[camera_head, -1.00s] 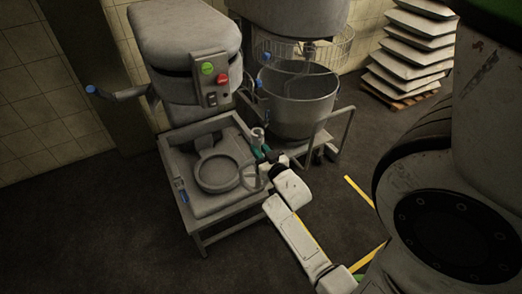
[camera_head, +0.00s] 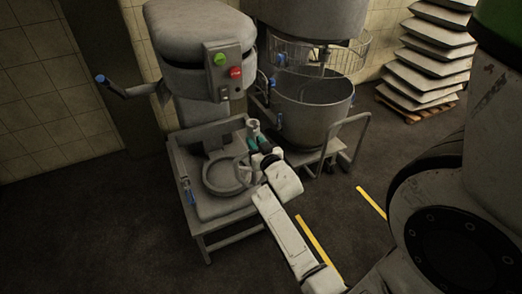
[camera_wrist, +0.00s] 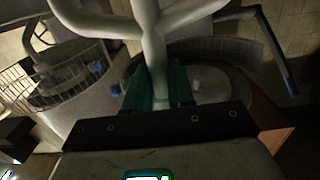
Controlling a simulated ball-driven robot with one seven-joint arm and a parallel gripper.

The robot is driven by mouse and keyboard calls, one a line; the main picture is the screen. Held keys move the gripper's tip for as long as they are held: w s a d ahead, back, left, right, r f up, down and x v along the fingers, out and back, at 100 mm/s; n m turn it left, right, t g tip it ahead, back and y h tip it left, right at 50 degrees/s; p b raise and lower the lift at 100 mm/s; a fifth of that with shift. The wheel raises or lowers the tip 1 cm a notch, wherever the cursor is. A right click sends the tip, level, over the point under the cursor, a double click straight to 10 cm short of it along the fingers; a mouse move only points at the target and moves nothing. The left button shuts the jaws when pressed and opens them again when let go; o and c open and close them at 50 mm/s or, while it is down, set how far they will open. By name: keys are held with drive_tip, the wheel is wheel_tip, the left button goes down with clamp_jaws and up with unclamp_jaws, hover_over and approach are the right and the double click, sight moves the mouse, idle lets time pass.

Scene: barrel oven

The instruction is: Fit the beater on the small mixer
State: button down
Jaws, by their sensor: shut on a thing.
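The small mixer (camera_head: 200,22) stands left of centre in the head view. It has a grey head, a panel with green and red buttons, and a low base with a round ring (camera_head: 208,191). My gripper (camera_head: 258,143) has green fingers and is shut on the pale grey beater (camera_head: 254,126), whose lower loop shows beside the ring. They are below and right of the mixer head, above the right side of the base. In the wrist view the beater (camera_wrist: 152,40) rises from between the green fingers (camera_wrist: 155,88) and branches out. The mixer's underside is hidden.
A larger mixer with a wire guard and a big steel bowl (camera_head: 310,115) on a wheeled trolley stands close behind and right of my gripper. A blue-tipped handle (camera_head: 112,84) sticks out left of the small mixer. Stacked trays (camera_head: 425,60) stand at the back right.

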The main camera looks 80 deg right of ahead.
drive_tip(key=w+d+b, duration=0.5)
drive_tip(key=w+b, duration=0.5)
drive_tip(key=w, duration=0.3)
drive_tip(key=shift+r+b, duration=0.2)
drive_tip(key=shift+b, duration=0.15)
drive_tip(key=shift+r+p, duration=2.2)
drive_tip(key=shift+r, duration=0.4)
idle(3.8)
